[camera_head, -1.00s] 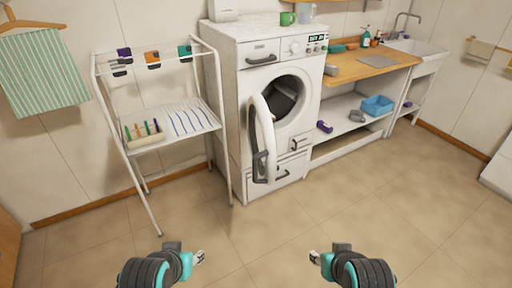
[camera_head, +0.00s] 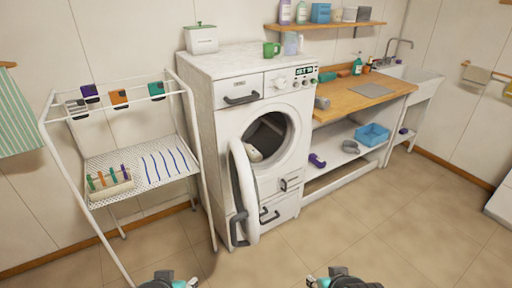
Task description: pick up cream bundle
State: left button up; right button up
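A pale cream bundle (camera_head: 254,155) shows low in the drum opening of the white washing machine (camera_head: 217,145). The machine's round door (camera_head: 243,190) stands swung open toward me, and its edge overlaps the left side of the opening. My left gripper (camera_head: 189,283) is at the bottom edge, left of centre, mostly cut off. My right gripper (camera_head: 312,282) is at the bottom edge, right of centre, also partly cut off. Both are well apart from the machine and the bundle, with nothing visible in them. Their finger gaps are too small to make out.
A white drying rack (camera_head: 137,172) with several small coloured bundles on its upper rails stands left of the machine. A wooden counter (camera_head: 350,95) with a lower shelf holding a blue basket (camera_head: 373,133) is at the right. The floor (camera_head: 330,235) in front is clear.

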aim_at(254, 156)
jog(key=i+l, duration=0.1)
jog(key=i+l+z, duration=0.75)
jog(key=i+l+u, duration=0.25)
jog(key=i+l, duration=0.2)
jog(key=i+l+u, duration=0.1)
jog(key=i+u, duration=0.15)
jog(key=u, duration=0.25)
jog(key=i+l+u, duration=0.25)
jog(key=u, duration=0.2)
jog(key=i+l+u, duration=0.2)
jog(key=u, duration=0.3)
jog(key=i+l, duration=0.15)
jog(key=i, duration=0.35)
jog(key=u, duration=0.05)
